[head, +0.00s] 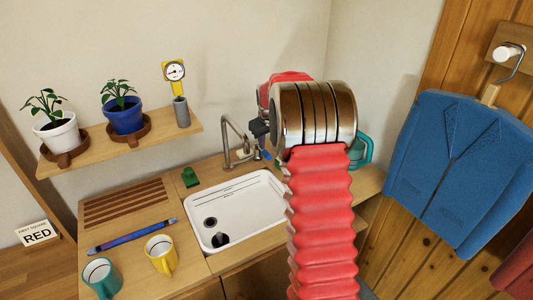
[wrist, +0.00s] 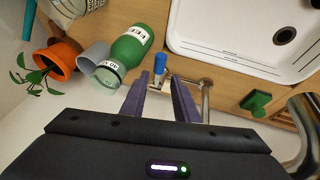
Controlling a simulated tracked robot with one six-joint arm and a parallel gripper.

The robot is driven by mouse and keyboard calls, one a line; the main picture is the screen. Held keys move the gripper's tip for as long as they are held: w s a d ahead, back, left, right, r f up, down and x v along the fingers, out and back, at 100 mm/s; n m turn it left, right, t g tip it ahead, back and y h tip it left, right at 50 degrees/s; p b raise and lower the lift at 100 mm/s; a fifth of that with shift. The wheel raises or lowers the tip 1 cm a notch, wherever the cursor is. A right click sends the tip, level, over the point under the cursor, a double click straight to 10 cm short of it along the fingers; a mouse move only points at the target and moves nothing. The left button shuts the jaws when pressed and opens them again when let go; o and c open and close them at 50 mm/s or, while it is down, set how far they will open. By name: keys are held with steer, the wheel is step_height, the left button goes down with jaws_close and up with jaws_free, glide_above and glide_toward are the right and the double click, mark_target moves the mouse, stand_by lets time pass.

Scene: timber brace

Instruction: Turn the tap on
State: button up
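The silver tap (head: 228,142) stands behind the white sink (head: 250,186), its curved spout over the basin. Its blue lever (head: 266,155) is partly hidden by my arm in the head view. In the wrist view the blue lever (wrist: 160,64) stands at the fingertips, roughly between them, and a silver pipe (wrist: 190,80) of the tap runs to the right. My gripper (wrist: 157,80) has its two purple fingers apart and holds nothing. I cannot tell whether either finger touches the lever. In the head view my gripper is mostly hidden by my arm.
A green bottle (wrist: 130,46), a grey cup (wrist: 95,54) and an orange pot (wrist: 63,57) stand left of the lever in the wrist view. A small green object (wrist: 257,102) lies right of the tap. A shelf (head: 158,133) with plants hangs at the left in the head view.

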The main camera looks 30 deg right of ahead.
mark_target(267, 153)
steer(key=x, duration=0.9)
steer(key=shift+f, duration=0.15)
steer(key=shift+c, duration=0.3)
jaws_close()
